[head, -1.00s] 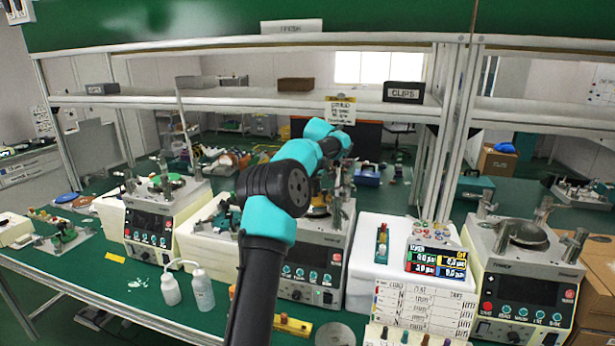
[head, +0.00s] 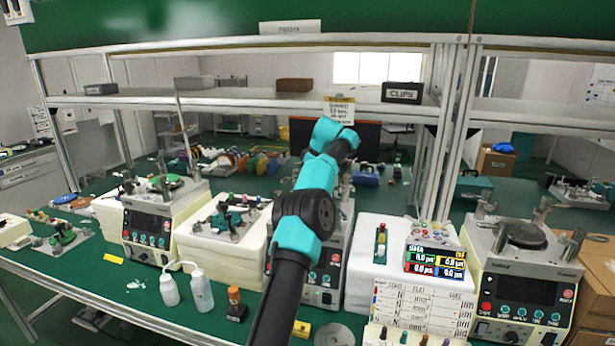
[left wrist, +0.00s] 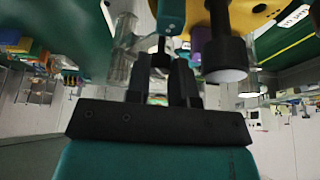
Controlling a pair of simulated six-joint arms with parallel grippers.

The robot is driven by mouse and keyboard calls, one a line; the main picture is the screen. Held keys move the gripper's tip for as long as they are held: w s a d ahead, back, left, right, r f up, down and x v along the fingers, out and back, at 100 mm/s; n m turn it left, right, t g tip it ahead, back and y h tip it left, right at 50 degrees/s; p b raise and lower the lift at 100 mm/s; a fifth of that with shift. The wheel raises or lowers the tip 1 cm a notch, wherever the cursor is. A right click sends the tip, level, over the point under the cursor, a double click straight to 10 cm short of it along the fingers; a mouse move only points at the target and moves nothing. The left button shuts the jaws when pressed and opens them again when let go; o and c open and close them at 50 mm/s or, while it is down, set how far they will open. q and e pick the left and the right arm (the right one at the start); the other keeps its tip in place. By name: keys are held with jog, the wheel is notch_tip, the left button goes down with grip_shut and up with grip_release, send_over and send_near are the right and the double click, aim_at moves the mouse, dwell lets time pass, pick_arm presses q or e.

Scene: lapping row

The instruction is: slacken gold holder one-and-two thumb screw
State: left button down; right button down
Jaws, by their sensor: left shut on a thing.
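In the left wrist view my left gripper (left wrist: 164,66) is shut on a small dark part (left wrist: 160,52), which looks like a thumb screw; the fingers hide much of it. Close beside it is a yellow-gold body (left wrist: 250,12) with a white label, likely the gold holder. A larger black knob (left wrist: 225,58) with a pale end stands right of the fingers, apart from them. In the head view my arm reaches over the middle machine (head: 325,270) and hides the gripper and what it holds. My right gripper is not in view.
Lapping machines stand left (head: 150,228) and right (head: 525,290). Two wash bottles (head: 202,290) and an orange-capped item (head: 235,300) stand on the green bench near the front. A white block with a readout box (head: 437,262) is right of my arm. A shelf (head: 250,98) crosses behind.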

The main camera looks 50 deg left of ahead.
pick_arm(q)
jog(key=shift+n, duration=0.6)
jog(key=c, duration=1.3)
grip_release()
jog(key=shift+o, duration=0.2)
jog(key=shift+s, duration=0.1)
